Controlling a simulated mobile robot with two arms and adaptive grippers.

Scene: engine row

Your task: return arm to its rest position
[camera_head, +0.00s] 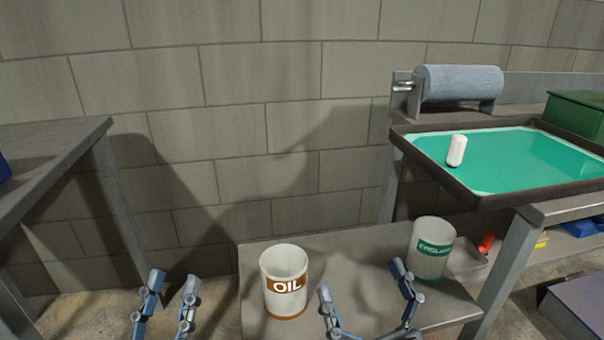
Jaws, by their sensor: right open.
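My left gripper (173,283) shows at the bottom left, in front of the floor. Its two fingers stand apart, with nothing between them. My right gripper (363,280) is at the bottom, in front of the low grey table (340,249). Its fingers are spread wide and empty. A white OIL container (284,268) with a brown label stands upright on the table, left of the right gripper. A white container with a green label (431,249) stands upright just right of the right gripper's right finger. Most of both arms is out of view.
A tray with a green surface (535,165) holds a small white cylinder (456,151) at the right. Behind it are a blue-grey roll (460,82) and a green box (578,113). A grey table (48,147) stands at the left. Open floor lies between the tables.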

